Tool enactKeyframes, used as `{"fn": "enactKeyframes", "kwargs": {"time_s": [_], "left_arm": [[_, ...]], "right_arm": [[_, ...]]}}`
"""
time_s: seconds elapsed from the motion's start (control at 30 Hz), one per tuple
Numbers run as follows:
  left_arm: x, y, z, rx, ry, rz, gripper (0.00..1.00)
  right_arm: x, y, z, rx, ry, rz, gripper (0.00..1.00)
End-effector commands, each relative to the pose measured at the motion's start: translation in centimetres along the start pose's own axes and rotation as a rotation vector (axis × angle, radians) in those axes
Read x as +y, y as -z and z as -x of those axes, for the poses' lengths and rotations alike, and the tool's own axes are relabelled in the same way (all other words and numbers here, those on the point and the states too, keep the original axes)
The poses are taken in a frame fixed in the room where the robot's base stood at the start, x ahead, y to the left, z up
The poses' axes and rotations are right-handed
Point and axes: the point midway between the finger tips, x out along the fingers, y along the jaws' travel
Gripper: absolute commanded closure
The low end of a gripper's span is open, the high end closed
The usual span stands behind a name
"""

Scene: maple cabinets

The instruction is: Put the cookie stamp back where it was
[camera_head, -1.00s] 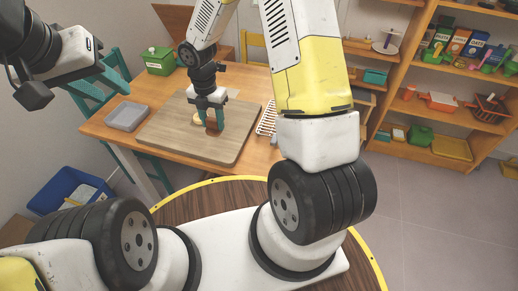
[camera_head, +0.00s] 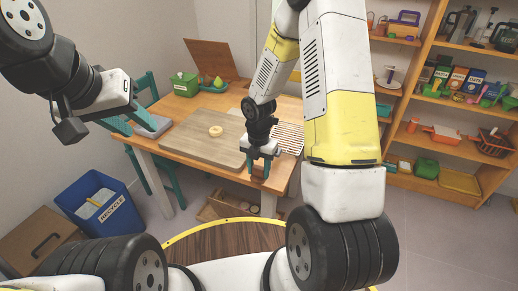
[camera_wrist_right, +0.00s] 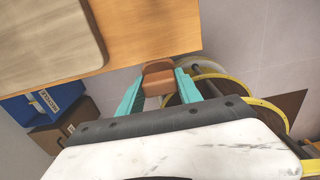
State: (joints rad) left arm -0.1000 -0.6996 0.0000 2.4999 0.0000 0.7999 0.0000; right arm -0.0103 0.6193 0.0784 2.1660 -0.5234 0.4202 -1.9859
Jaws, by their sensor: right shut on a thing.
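My right gripper (camera_head: 259,166) is at the front right edge of the wooden table (camera_head: 285,171), to the right of the cutting board (camera_head: 181,148). In the right wrist view, its two teal fingers (camera_wrist_right: 173,92) are shut on a brown block-like thing, which I take to be the cookie stamp (camera_wrist_right: 158,80). The stamp is hard to make out in the head view. A pale round piece of dough (camera_head: 216,131) lies on the board, clear of the gripper. My left gripper (camera_head: 128,118) hangs at the left, near the grey tray; its finger gap is unclear.
A grey tray (camera_head: 152,126) sits at the table's left and a wire rack (camera_head: 289,138) at its right. A green box (camera_head: 185,84) stands at the back. A blue recycling bin (camera_head: 91,203) stands on the floor. Shelves (camera_head: 440,134) are at the right.

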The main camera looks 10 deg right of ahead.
Motion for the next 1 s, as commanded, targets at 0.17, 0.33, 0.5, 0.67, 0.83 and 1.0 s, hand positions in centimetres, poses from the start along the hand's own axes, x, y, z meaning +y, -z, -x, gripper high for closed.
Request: {"fn": "enactKeyframes", "kwargs": {"time_s": [0.17, 0.33, 0.5, 0.67, 0.83, 1.0], "left_arm": [[0.0, 0.0, 0.0, 0.0, 0.0, 0.0, 0.64], [0.0, 0.0, 0.0, 0.0, 0.0, 0.0, 0.64], [0.0, 0.0, 0.0, 0.0, 0.0, 0.0, 0.64], [0.0, 0.0, 0.0, 0.0, 0.0, 0.0, 0.64], [0.0, 0.0, 0.0, 0.0, 0.0, 0.0, 0.64], [0.0, 0.0, 0.0, 0.0, 0.0, 0.0, 0.64]], "right_arm": [[0.4, -4.9, -0.5, 0.0, -0.001, -0.004, 0.84], [0.7, -7.8, -0.8, -0.001, -0.001, 0.0, 0.84], [0.7, -8.6, -1.1, 0.002, 0.001, 0.001, 0.84], [0.7, -8.5, -3.0, 0.004, 0.003, 0.003, 0.84], [0.7, -8.6, -4.4, 0.0, 0.0, 0.002, 0.84], [0.7, -8.6, -4.3, 0.0, 0.0, 0.002, 0.84]]}}
